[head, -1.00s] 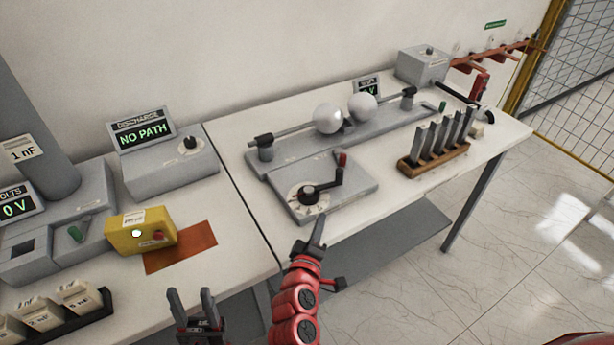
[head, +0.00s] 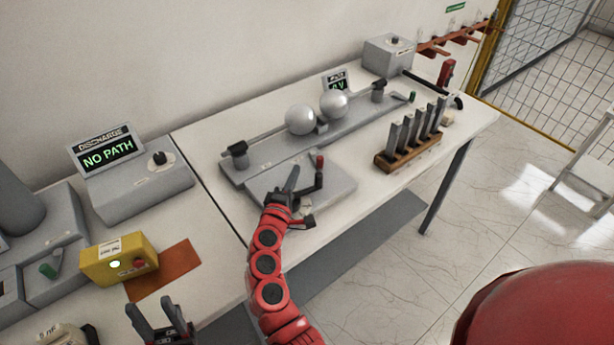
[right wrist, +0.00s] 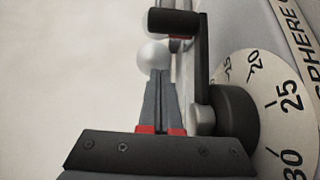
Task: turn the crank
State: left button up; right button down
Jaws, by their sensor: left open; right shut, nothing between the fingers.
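The crank has a black arm (head: 319,184) with an upright red-topped handle (head: 320,162) on a flat grey base (head: 335,185). In the right wrist view, its black arm (right wrist: 201,70), dark handle (right wrist: 173,22) and round hub (right wrist: 236,115) show beside a numbered dial (right wrist: 275,85). My right gripper (head: 292,178) is over the crank base, just left of the crank arm, and hides the hub in the head view. Its fingers (right wrist: 159,82) are shut with nothing between them, close beside the crank arm; contact cannot be told. My left gripper (head: 155,312) is open and empty at the bottom left.
Two metal spheres (head: 318,112) on rods stand behind the crank. A wooden rack (head: 408,155) of several grey bars stands to its right. A yellow box (head: 118,260) and the discharge unit (head: 135,180) are at left. The table's front edge runs below my right arm.

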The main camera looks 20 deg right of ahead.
aim_at(311, 191)
jog(key=s+d+p, duration=0.1)
jog(key=s+d, duration=0.1)
jog(key=s, duration=0.1)
jog(key=shift+d+p, duration=0.3)
jog(key=shift+p, duration=0.05)
jog(key=shift+s+d+m+g+h+b, duration=0.15)
jog(key=shift+s+m+g+h+b, duration=0.15)
jog(key=shift+s+h+b, duration=0.15)
jog(key=shift+s+d+h, duration=0.1)
jog(key=shift+d+h, duration=0.05)
jog(key=shift+h, duration=0.1)
